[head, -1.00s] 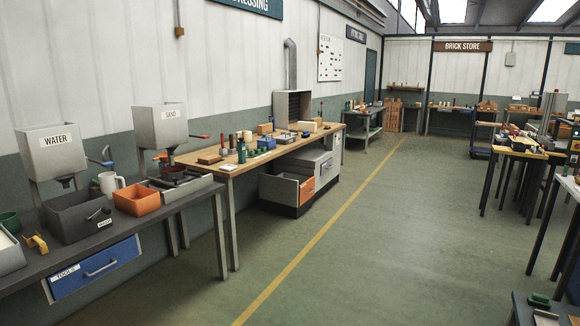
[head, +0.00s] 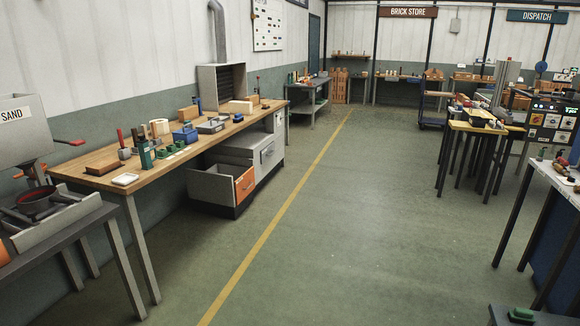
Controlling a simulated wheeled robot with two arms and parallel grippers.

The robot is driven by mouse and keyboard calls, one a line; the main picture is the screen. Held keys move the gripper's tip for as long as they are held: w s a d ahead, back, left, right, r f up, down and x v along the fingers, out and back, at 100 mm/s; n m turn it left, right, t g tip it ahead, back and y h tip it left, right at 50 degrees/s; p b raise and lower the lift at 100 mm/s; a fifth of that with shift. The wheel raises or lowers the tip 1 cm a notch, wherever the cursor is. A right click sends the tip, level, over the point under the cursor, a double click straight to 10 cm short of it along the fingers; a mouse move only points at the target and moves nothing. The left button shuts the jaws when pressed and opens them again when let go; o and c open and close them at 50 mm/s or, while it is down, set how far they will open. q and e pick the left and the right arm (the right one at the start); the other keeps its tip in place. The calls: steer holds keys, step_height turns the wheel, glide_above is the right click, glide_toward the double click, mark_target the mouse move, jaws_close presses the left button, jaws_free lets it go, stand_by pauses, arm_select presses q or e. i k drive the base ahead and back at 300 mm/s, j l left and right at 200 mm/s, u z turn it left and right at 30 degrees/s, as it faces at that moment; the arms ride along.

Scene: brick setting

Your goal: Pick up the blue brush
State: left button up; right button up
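I cannot make out a blue brush for certain. On the wooden workbench (head: 222,135) at the left, a small blue object (head: 186,136) sits among several tools; it is too small to tell what it is. Next to it are a dark green bottle-like item (head: 144,153), a grey flat item (head: 212,126) and upright handles in a pot. Neither of my grippers is in view.
A sand hopper (head: 18,130) and a dark bench stand at the near left. An open drawer (head: 222,185) juts out below the wooden bench. Yellow-topped and white-topped tables (head: 486,128) stand at the right. The green floor (head: 345,220) between is clear.

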mark_target(238, 118)
steer(key=i, duration=3.1)
steer(key=i+l+u, duration=0.1)
steer(key=i, duration=1.45)
